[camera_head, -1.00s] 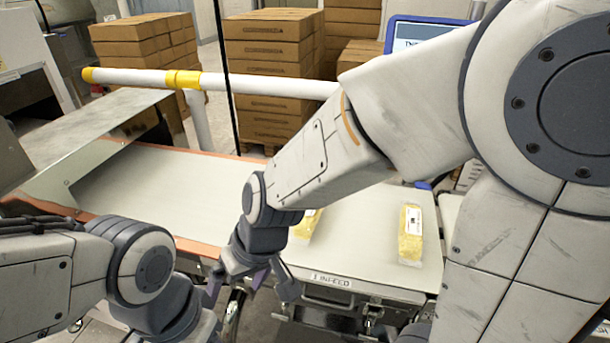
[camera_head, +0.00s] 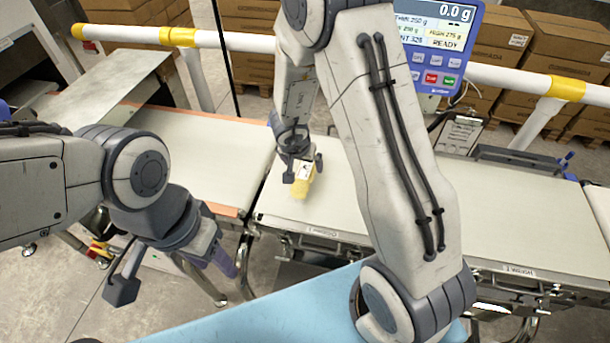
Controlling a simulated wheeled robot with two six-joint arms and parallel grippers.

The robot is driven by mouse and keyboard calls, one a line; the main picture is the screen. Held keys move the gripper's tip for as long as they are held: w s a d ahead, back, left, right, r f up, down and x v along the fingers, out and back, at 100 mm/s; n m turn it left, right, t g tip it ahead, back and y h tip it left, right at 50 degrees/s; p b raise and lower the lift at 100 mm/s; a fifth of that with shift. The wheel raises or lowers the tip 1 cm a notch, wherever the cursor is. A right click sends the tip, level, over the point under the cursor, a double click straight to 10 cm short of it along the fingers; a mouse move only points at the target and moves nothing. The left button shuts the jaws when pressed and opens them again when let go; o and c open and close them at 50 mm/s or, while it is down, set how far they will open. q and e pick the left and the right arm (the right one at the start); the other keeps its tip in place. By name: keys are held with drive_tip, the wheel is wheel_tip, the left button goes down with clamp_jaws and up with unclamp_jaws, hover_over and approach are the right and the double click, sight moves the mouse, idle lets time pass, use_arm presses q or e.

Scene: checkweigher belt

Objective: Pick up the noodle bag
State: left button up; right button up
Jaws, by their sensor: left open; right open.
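A yellow noodle bag (camera_head: 301,189) with a white label lies on the pale infeed belt (camera_head: 262,203), near its left end. My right gripper (camera_head: 304,169) is open and reaches down over this bag, with a finger on either side of its upper part. I cannot tell whether the fingers touch it. My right arm crosses the middle of the view and hides part of the belt. My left gripper (camera_head: 172,277) is open and empty, low at the left, in front of the belts and away from the bag.
A blue-framed display (camera_head: 436,40) reading 0.0 g stands behind the belt. A white and yellow rail (camera_head: 240,42) runs along the back, with stacked cartons (camera_head: 530,45) beyond. A light blue surface (camera_head: 270,312) lies in front. The right-hand belt (camera_head: 530,215) looks clear.

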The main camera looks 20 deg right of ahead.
sight(304, 170)
drive_tip(key=shift+b+x, duration=0.3)
drive_tip(key=shift+x, duration=0.75)
drive_tip(key=b+x, duration=0.3)
drive_tip(key=x, duration=0.2)
drive_tip(key=shift+s+a, duration=0.15)
use_arm(q)
wheel_tip(304, 170, down, 4)
drive_tip(key=shift+f, duration=0.15)
use_arm(e)
drive_tip(key=shift+r, duration=0.1)
clamp_jaws()
drive_tip(key=shift+r, duration=0.1)
